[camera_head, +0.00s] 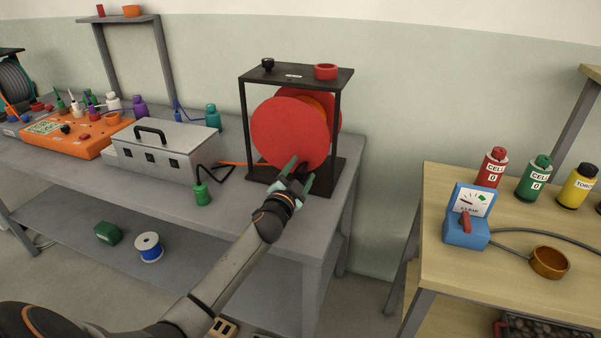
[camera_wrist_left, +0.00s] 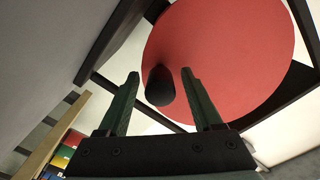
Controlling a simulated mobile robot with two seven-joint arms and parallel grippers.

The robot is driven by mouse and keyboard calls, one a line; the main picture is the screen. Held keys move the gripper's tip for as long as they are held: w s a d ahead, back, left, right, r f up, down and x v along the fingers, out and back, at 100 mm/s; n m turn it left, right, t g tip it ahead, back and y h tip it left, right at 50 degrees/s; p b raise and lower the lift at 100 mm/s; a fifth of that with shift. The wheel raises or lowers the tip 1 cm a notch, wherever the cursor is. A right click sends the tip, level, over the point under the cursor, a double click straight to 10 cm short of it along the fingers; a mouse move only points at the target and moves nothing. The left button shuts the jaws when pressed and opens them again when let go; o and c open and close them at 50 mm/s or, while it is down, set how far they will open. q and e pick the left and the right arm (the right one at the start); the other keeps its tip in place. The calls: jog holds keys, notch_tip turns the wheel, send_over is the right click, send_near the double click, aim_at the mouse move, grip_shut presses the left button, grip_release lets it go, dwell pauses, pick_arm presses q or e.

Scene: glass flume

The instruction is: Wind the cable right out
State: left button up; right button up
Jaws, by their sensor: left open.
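A red cable reel (camera_head: 285,130) stands in a black frame (camera_head: 243,120) at the back of the grey bench in the head view. An orange cable (camera_head: 232,164) runs from the reel's left side towards a metal box. My left gripper (camera_head: 298,171) is at the lower right of the reel's front face, with its fingers open. In the left wrist view, a dark crank knob (camera_wrist_left: 160,88) juts from the red disc (camera_wrist_left: 225,50) between the two open fingers, apparently apart from both. The cable left on the reel is mostly hidden by the front disc. My right gripper is not in view.
The metal box (camera_head: 160,150) with a black handle stands left of the reel. A wooden table (camera_head: 445,265) with a blue meter (camera_head: 466,230) stands right, across a gap.

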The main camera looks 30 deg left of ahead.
pick_arm(q)
jog(key=shift+c, duration=0.3)
grip_shut()
dwell(1.1)
